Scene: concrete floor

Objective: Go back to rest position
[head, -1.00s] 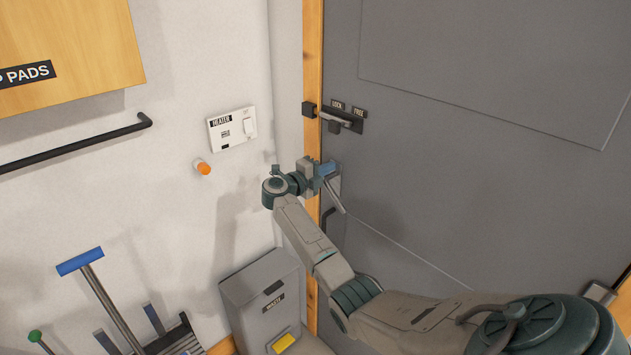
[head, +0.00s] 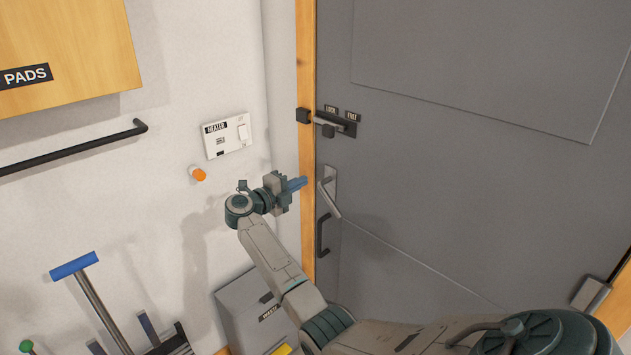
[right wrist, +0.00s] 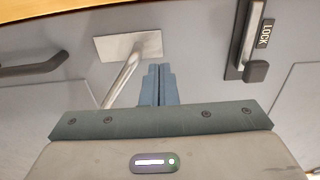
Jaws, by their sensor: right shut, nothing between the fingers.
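My right gripper (head: 297,185) is in the middle of the head view, in front of the wooden door frame and just left of the door's lever handle (head: 329,194). Its blue fingers are closed together with nothing between them, as the right wrist view (right wrist: 158,84) also shows. In that view the silver lever handle (right wrist: 126,68) is left of the fingers, and the gripper appears apart from it. My right arm reaches in from the lower right. My left gripper is not in view.
The grey door (head: 450,180) has a sliding latch (head: 335,124) marked LOCK and FREE, and a black pull (head: 322,235). On the wall are a heater switch (head: 227,136), an orange knob (head: 198,174) and a black rail (head: 75,148). A grey bin (head: 240,305) stands below my arm.

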